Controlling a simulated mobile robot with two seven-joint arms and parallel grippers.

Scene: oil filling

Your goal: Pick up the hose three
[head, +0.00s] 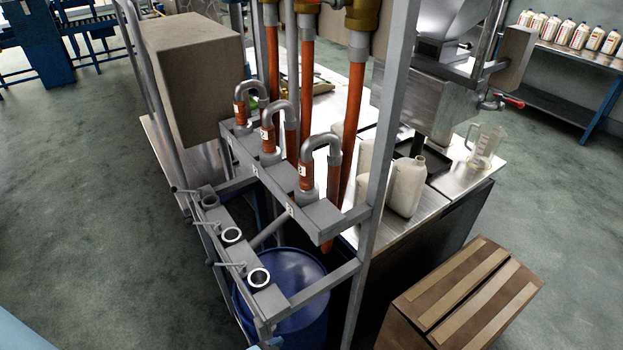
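Three orange hoses with grey U-shaped metal bends hang in a row on a grey rack bar (265,190). The nearest hose (307,177) is at the right end of the row. The middle hose (267,137) and the far hose (240,110) stand behind it to the left. Each hose end sits upright in a holder on the bar. Small white tags mark the hoses and the bar, but their numbers are too small to read, so I cannot tell which is hose three. Neither of my grippers is in view.
Below are several round ports with levers, such as the nearest port (259,277), above a blue drum (300,283). A grey post (379,190) rises right of the hoses. A cardboard box (460,296) stands lower right. White bottles (406,187) stand on the metal table. Floor at left is clear.

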